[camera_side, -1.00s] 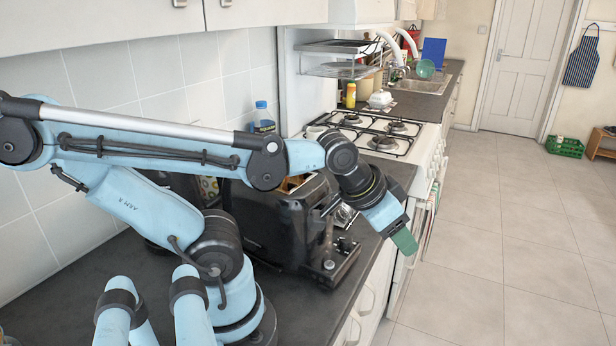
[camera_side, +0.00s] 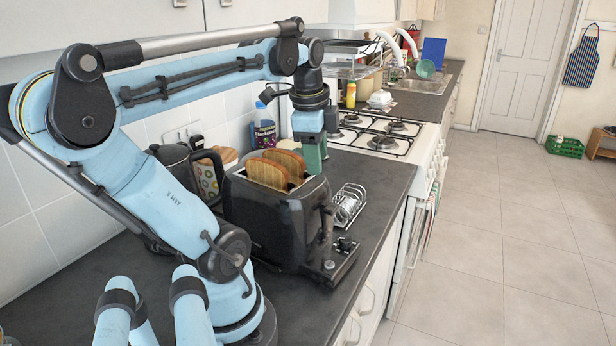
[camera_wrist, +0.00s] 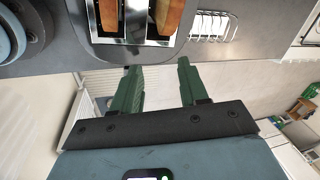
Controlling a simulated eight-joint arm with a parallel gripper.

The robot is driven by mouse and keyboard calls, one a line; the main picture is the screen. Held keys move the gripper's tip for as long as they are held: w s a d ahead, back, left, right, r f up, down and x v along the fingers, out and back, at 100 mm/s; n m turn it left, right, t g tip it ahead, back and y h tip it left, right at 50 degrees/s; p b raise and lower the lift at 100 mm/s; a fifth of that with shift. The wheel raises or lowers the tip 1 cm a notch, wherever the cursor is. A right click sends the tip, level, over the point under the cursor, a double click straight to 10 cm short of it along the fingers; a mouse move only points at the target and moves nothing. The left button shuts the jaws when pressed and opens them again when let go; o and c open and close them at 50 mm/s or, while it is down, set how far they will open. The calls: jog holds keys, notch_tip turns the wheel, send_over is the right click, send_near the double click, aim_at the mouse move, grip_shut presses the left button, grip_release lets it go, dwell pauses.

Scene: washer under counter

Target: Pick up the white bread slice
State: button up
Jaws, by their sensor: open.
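Two golden-brown bread slices stand upright in the slots of a black toaster (camera_side: 285,225), the left slice (camera_side: 267,174) and the right slice (camera_side: 289,160). Neither looks clearly white. They also show as a slice at left (camera_wrist: 110,16) and a slice at right (camera_wrist: 168,16) at the top edge of the wrist view, partly cut off. My gripper (camera_side: 312,163) points down at the toaster's far right end, close to the right slice. In the wrist view its two green fingers (camera_wrist: 157,68) are apart with nothing between them. From the side I cannot tell whether it touches the toaster.
A metal toast rack (camera_side: 348,204) stands right of the toaster. A kettle (camera_side: 172,160), a patterned mug (camera_side: 207,178) and a blue-capped jar (camera_side: 263,128) stand behind. The gas hob (camera_side: 375,135) lies beyond. The counter's right edge drops to the floor.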

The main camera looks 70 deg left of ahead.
aim_at(266, 160)
jog(key=s+a+r+m, duration=0.1)
jog(key=s, duration=0.2)
jog(key=s+a+r+m+g+h, duration=0.1)
jog(key=s+a+r, duration=0.1)
jog(key=s, duration=0.1)
jog(key=s+a+r+m+g, duration=0.1)
jog(key=s+r, duration=0.1)
jog(key=s, duration=0.1)
jog(key=shift+s+a+r+m+h, duration=0.1)
jog(key=shift+s+a+m+h, duration=0.1)
jog(key=shift+a+m+h, duration=0.15)
jog(key=shift+d+f, duration=0.15)
jog(key=shift+f, duration=1.75)
jog(key=shift+d+f, duration=0.15)
jog(key=shift+f, duration=1.7)
jog(key=shift+c, duration=0.4)
grip_shut()
